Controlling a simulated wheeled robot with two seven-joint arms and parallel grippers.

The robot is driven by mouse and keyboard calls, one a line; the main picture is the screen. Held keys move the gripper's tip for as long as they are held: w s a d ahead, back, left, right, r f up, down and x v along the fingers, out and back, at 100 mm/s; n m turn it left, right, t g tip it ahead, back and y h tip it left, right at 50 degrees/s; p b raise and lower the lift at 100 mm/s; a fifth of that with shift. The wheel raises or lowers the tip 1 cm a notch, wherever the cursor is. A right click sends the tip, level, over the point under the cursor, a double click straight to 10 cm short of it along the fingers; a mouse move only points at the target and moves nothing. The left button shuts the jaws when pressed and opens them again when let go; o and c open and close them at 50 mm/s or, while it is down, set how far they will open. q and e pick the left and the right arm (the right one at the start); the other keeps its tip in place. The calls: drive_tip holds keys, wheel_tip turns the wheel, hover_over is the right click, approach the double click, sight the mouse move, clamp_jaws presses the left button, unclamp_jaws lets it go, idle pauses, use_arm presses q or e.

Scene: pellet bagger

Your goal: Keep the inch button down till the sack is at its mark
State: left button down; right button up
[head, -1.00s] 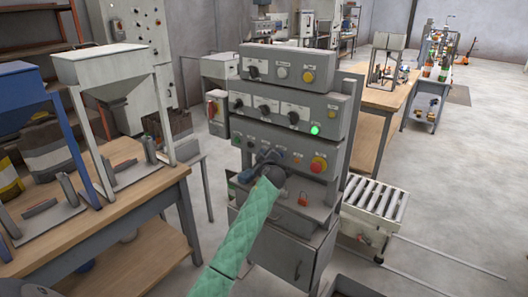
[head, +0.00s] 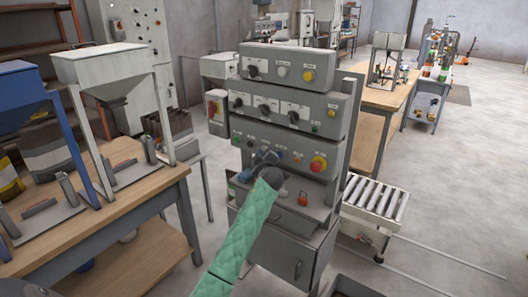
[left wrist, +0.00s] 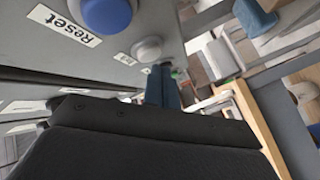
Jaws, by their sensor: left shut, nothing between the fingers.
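The grey control cabinet (head: 290,120) stands mid-picture in the head view, with rows of knobs and buttons. My left gripper (head: 264,157) is shut and empty, close in front of its lower button panel. In the left wrist view the shut fingers (left wrist: 163,86) point along the panel, past a blue button (left wrist: 105,14) labelled Reset and a pale round button (left wrist: 148,50). I cannot tell whether the fingertips touch a button. No inch label is readable, and I cannot make out the sack or its mark. My right gripper is out of view.
A red mushroom button (head: 318,164) sits right of the gripper on the same panel. A red padlock-like item (head: 302,198) is on the ledge below. A roller conveyor (head: 375,204) stands at right. Wooden benches (head: 75,225) with hoppers stand at left. The floor at right is mostly clear.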

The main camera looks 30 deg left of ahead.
use_arm(q)
drive_tip(key=shift+s, duration=0.25)
drive_tip(key=s, duration=0.5)
drive_tip(key=shift+a, duration=0.2)
idle(0.3)
drive_tip(key=shift+w, duration=0.1)
idle(1.0)
